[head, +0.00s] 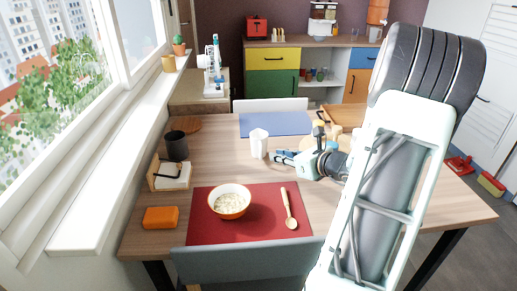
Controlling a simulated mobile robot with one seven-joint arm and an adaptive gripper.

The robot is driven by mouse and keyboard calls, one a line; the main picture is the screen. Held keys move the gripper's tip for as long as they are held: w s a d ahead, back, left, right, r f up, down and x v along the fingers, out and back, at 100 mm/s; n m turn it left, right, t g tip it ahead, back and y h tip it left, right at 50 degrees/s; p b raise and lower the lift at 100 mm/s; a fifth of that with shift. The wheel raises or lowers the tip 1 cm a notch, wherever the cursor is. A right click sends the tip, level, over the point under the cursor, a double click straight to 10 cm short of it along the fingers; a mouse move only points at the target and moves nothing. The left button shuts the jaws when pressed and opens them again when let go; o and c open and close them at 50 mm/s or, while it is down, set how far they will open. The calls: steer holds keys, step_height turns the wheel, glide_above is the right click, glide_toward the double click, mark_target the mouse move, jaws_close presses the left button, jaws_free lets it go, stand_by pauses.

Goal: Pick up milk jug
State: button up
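The milk jug (259,143) is a small white jug standing upright on the wooden table, near the middle of the head view. My gripper (281,157) is just to the right of the jug, with its fingers pointing left toward it. The fingers look spread apart, with nothing seen between them. A small gap seems to lie between the fingertips and the jug, though touching cannot be ruled out at this size.
A red placemat (205,234) holds a bowl (229,202) and a wooden spoon (289,209) in front of the jug. A dark cup (176,146), a napkin holder (168,176) and an orange block (160,217) stand at left. A blue placemat (275,124) lies behind.

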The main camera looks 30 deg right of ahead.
mark_target(261, 158)
steer(key=b+x, duration=0.2)
steer(key=x, duration=0.7)
steer(key=shift+w+a+f, duration=0.2)
steer(key=shift+w+f, duration=0.05)
steer(key=shift+f, duration=0.1)
steer(key=shift+w, duration=0.1)
steer(key=shift+c, duration=0.4)
jaws_close()
steer(key=shift+r, duration=0.2)
